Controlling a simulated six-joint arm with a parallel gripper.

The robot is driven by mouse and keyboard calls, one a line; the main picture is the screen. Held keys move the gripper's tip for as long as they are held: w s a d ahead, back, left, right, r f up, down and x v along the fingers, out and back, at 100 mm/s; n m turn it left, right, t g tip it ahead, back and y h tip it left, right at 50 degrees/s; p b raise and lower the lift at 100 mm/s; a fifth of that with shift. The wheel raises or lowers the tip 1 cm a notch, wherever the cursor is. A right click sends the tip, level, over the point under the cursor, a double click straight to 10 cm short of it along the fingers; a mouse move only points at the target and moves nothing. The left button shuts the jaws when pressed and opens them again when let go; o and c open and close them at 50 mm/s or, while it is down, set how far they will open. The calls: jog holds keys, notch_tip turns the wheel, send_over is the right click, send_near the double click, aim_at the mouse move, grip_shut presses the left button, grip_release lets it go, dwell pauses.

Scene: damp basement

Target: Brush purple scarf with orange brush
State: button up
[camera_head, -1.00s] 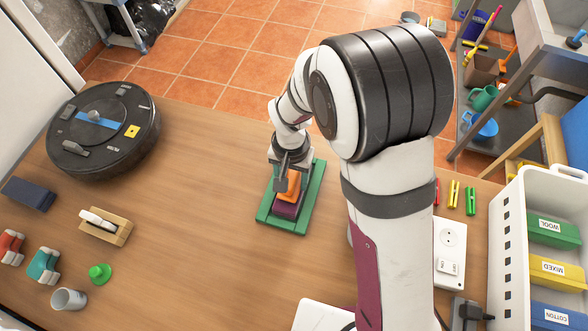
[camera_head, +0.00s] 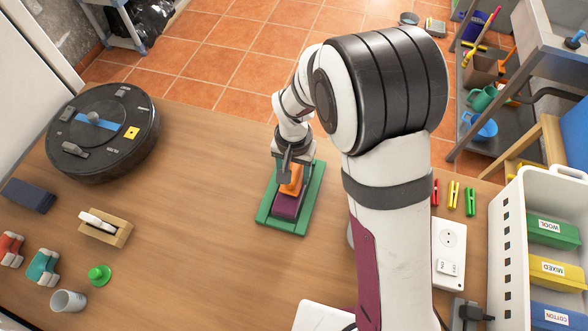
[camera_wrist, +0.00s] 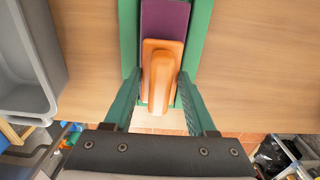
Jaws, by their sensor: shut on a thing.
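The purple scarf (camera_head: 287,206) lies folded flat on a green board (camera_head: 270,216) on the table. It also shows in the wrist view (camera_wrist: 165,20), at the top, with the green board on both sides. The orange brush (camera_head: 291,180) stands over the far part of the scarf. In the wrist view the brush (camera_wrist: 161,72) lies lengthwise along the scarf. My gripper (camera_wrist: 158,100) is shut on the brush, one finger on each side. The brush's underside is hidden, so I cannot tell whether it touches the scarf.
A round black robot vacuum (camera_head: 104,130) sits at the left. A wooden block with a white piece (camera_head: 106,227), a green knob (camera_head: 99,274) and a grey cup (camera_head: 68,300) stand front left. A white crate (camera_head: 510,240) and a power strip (camera_head: 448,252) are at right.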

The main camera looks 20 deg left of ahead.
aim_at(290, 188)
jog(key=shift+s, duration=1.55)
jog(key=shift+s+r, duration=0.1)
jog(key=shift+r, duration=4)
jog(key=shift+a, duration=0.1)
